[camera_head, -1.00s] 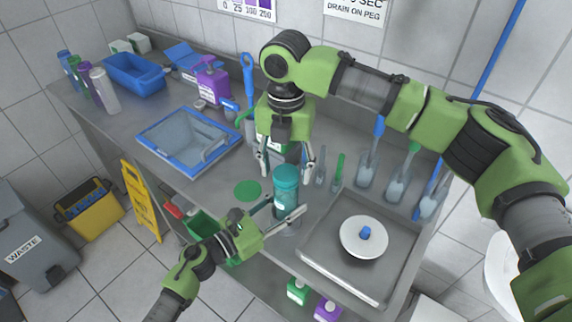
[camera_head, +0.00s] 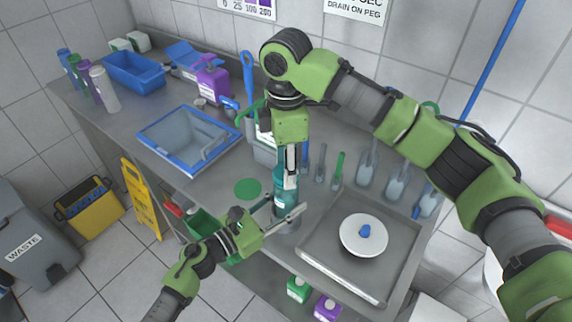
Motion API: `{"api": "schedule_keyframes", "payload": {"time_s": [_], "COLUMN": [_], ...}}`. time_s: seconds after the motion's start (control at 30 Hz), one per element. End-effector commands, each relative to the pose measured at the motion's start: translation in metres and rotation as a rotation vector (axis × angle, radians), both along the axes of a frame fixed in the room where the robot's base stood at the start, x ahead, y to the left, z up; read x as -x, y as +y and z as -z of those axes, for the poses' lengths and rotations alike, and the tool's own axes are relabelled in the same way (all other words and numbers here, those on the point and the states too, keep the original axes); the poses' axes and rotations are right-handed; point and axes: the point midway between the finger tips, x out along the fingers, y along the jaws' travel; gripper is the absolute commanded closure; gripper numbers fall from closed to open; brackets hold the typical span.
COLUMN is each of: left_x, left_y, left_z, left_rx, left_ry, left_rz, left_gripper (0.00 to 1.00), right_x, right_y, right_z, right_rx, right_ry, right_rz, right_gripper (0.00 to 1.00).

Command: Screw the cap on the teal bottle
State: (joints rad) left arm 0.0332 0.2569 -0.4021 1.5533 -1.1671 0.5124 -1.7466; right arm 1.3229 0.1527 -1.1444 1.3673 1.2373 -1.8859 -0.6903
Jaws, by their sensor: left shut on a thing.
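The teal bottle (camera_head: 282,198) stands upright near the counter's front edge, left of the steel tray. My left gripper (camera_head: 284,210) is shut around its body, one finger on each side. My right gripper (camera_head: 291,165) points straight down over the bottle's top. Its fingers are seen edge-on, overlapping in the picture and covering part of the teal cap (camera_head: 281,170). The gap between the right fingers is hidden, so I cannot tell whether they touch the cap. The cap sits at the bottle's top; its thread is not visible.
A blue-rimmed basin (camera_head: 150,150) is at left. A flat green disc (camera_head: 247,188) lies beside the bottle on otherwise clear counter.

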Motion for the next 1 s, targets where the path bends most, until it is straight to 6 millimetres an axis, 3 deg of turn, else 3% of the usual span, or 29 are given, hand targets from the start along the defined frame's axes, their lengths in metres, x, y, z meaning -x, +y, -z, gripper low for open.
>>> {"api": "schedule_keyframes", "payload": {"time_s": [0.7,0.8,0.93,0.97,1.0], "left_x": [-0.0007,-0.0007,-0.0006,-0.0006,-0.0006], "left_y": [0.0006,0.0006,0.0005,0.0004,0.0004], "left_z": [-0.0003,-0.0003,-0.0003,-0.0004,-0.0004], "left_rx": [0.000,0.000,0.000,0.000,0.000], "left_ry": [0.000,0.000,0.000,0.000,0.000], "left_rz": [-0.002,-0.002,-0.002,-0.002,-0.001], "left_gripper": [1.00,1.00,1.00,1.00,1.00], "right_x": [0.0005,0.0004,0.0003,0.0003,0.0003], "right_y": [0.0000,0.0000,0.0000,0.0000,0.0001], "right_z": [0.0012,0.0013,0.0013,0.0012,0.0012], "right_rx": [0.002,0.002,0.002,0.002,0.001], "right_ry": [0.002,0.002,0.002,0.002,0.002], "right_rz": [1.447,1.591,1.577,1.577,1.576], "right_gripper": [0.84,0.84,0.84,0.56,0.46]}}
